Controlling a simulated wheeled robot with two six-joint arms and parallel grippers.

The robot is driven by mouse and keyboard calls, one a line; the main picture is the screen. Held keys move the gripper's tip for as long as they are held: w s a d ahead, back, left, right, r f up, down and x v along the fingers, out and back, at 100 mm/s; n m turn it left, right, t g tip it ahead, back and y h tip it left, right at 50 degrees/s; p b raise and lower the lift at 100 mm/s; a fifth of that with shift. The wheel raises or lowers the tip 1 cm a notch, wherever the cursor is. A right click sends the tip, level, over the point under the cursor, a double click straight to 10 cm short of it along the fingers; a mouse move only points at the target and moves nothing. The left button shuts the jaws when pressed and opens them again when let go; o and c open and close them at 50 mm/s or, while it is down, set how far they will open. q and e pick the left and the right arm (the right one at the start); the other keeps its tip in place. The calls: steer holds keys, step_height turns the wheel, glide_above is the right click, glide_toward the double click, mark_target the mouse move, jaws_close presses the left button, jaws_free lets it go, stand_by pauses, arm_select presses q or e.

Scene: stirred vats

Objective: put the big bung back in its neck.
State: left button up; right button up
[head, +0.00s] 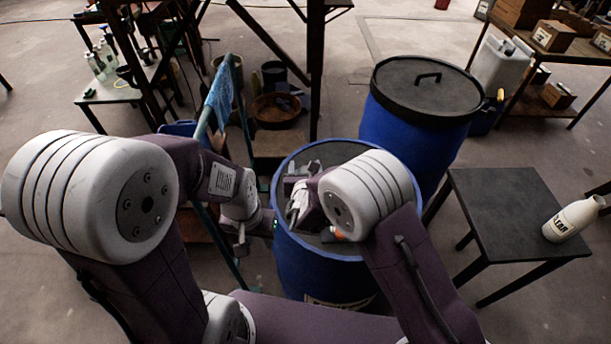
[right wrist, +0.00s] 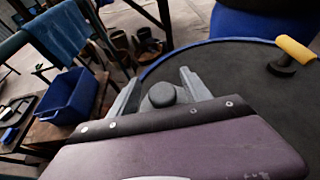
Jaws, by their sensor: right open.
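A dark grey round-topped plug, which looks like the big bung (right wrist: 162,95), shows between the fingertips of my right gripper (right wrist: 160,90) in the right wrist view. The fingers stand open on either side of it; I cannot tell whether they touch it. In the head view my right gripper (head: 293,197) is low over the dark top of the blue drum (head: 300,262), near its left side. The bung and its neck cannot be made out there. My left gripper (head: 241,243) hangs beside the drum's left rim; its jaws are unclear.
A yellow-handled piece (right wrist: 295,50) is on the drum top. A second lidded blue drum (head: 405,140) stands behind right. A dark table (head: 500,215) with a white bottle (head: 572,222) is at the right. A rail with a blue cloth (head: 222,95) stands left.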

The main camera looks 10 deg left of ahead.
steer(key=v, duration=1)
